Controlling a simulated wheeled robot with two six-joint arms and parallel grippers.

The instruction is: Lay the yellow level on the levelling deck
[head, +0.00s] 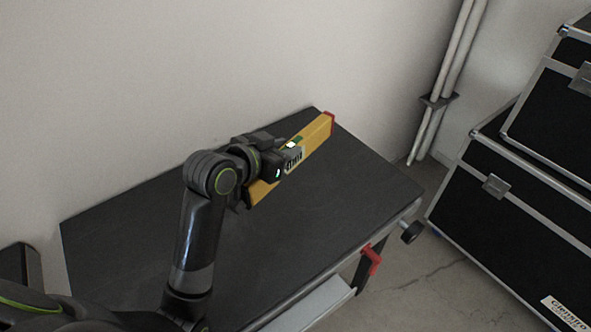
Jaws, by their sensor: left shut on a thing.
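The yellow level (318,138) is a long yellow bar with a red end cap and a green vial window. My left gripper (287,158) is shut around its middle and hides part of it. The level points diagonally toward the back right and is over the dark levelling deck (330,215). I cannot tell whether the level touches the deck or is held just above it. My right gripper is not in view.
Black flight cases (530,220) with metal edges stand at the right. White pipes (445,80) run up the wall behind the table. A red clamp handle (372,260) and a black knob (412,232) stick out at the table's front right edge. Most of the deck is bare.

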